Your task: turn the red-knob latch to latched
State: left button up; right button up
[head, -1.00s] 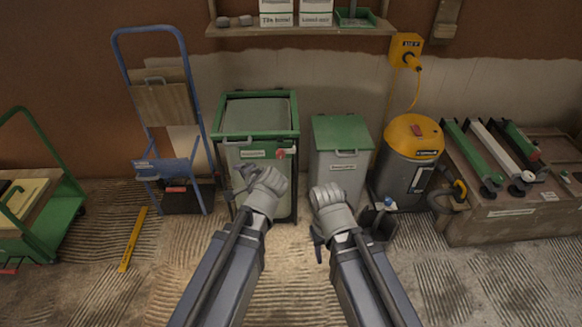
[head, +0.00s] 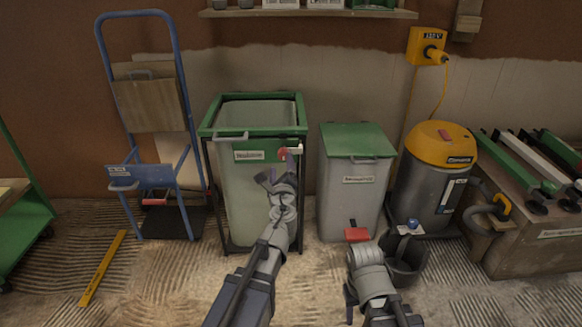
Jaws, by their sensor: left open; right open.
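The red-knob latch (head: 283,154) is on the upper right front of the tall green-framed bin (head: 252,204), just under the green top rim. A short pale piece sits beside the red knob, to its right. My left gripper (head: 278,172) is open just below the latch, its fingers pointing up towards it. One finger overlaps the latch area in the picture; I cannot tell whether it touches. My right gripper (head: 352,296) is low in front of the smaller bin, away from the latch; its fingers are mostly hidden behind its own wrist.
A smaller grey bin with a green lid (head: 357,140) stands close to the right. A dark bucket (head: 404,262) and a red item (head: 357,234) are near my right arm. A yellow-topped vacuum (head: 435,175) stands further right. A blue hand truck (head: 160,130) stands left.

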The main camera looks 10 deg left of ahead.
aim_at(282, 156)
pick_arm(q)
jog(key=shift+w+d+f+m, duration=0.2)
jog(key=shift+w+f+m, duration=0.05)
jog(key=shift+m, duration=0.15)
jog(key=shift+w, duration=0.1)
jog(key=x, duration=0.7)
jog(key=shift+w+a, duration=0.1)
jog(key=shift+w, duration=0.2)
jog(key=shift+s, duration=0.1)
grip_shut()
